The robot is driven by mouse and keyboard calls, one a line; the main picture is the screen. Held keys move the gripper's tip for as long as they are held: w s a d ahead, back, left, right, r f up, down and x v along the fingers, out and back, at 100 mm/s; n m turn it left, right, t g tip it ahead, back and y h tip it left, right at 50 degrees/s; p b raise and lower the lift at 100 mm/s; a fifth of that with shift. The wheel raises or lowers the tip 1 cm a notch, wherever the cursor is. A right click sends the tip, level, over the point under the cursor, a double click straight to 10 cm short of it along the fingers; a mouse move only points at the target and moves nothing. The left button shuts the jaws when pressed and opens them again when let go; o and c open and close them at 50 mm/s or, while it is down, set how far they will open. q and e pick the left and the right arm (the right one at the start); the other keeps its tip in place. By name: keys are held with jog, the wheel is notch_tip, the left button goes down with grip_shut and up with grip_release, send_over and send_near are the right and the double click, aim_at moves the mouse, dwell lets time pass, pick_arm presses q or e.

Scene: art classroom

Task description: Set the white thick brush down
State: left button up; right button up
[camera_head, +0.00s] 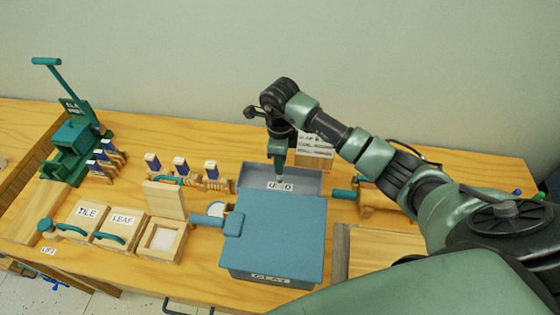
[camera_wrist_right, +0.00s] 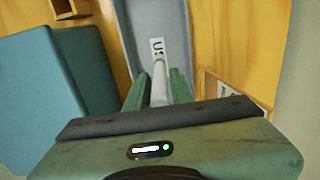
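The white thick brush (camera_wrist_right: 159,83) is between the two green fingers of my right gripper (camera_wrist_right: 158,88) in the right wrist view, and the fingers look shut on it. It points toward the grey tray (camera_wrist_right: 148,28) with the "USED" label. In the head view, my right gripper (camera_head: 278,160) points down over that grey tray (camera_head: 307,181). A small pale tip of the brush (camera_head: 280,181) shows in front of the label. I cannot tell whether the tip touches the tray floor. My left gripper is not in view.
A blue-lidded clay box (camera_head: 280,240) stands directly in front of the tray. Wooden boxes marked TILE (camera_head: 85,222) and LEAF (camera_head: 122,228) lie to the left. Several white-and-blue tools stand in a wooden rack (camera_head: 215,184) left of the tray. A green press (camera_head: 75,140) stands far left.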

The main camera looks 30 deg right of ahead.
jog(key=shift+o, duration=0.6)
jog(key=shift+r, duration=0.1)
jog(key=shift+r, duration=0.2)
jog(key=shift+w+r, duration=0.1)
jog(key=shift+r, duration=0.25)
notch_tip(320, 180, up, 10)
jog(key=b, duration=0.3)
jog(key=shift+f, duration=0.15)
jog(key=shift+r, duration=0.7)
